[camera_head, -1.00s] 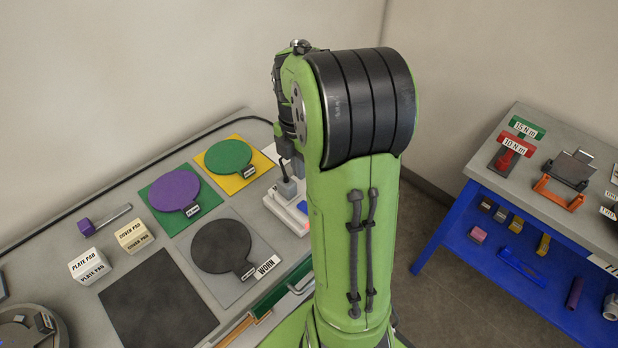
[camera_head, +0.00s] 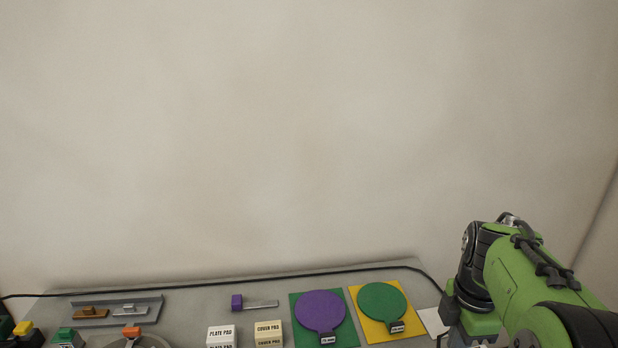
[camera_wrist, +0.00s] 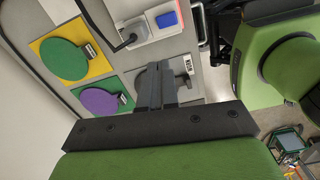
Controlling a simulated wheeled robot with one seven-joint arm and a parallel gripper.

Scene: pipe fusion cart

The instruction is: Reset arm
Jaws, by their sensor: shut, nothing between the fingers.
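My arm (camera_head: 535,275), green with black joints, is folded at the lower right of the head view; its gripper is out of that picture. In the wrist view my gripper (camera_wrist: 157,78) has its two dark fingers together with nothing between them. The fingers are over the bench, in front of a dark round paddle on a grey mat with a "WORN" label (camera_wrist: 189,64). They hide part of that paddle. Whether they touch anything below cannot be told.
The bench carries a purple disc (camera_head: 320,309), a green disc (camera_head: 382,303), a plate pad block (camera_head: 221,334), a cover pad block (camera_head: 268,331) and a purple-handled tool (camera_head: 255,303). A white tray (camera_wrist: 155,38) with a blue piece lies near the fingers. The wall above is bare.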

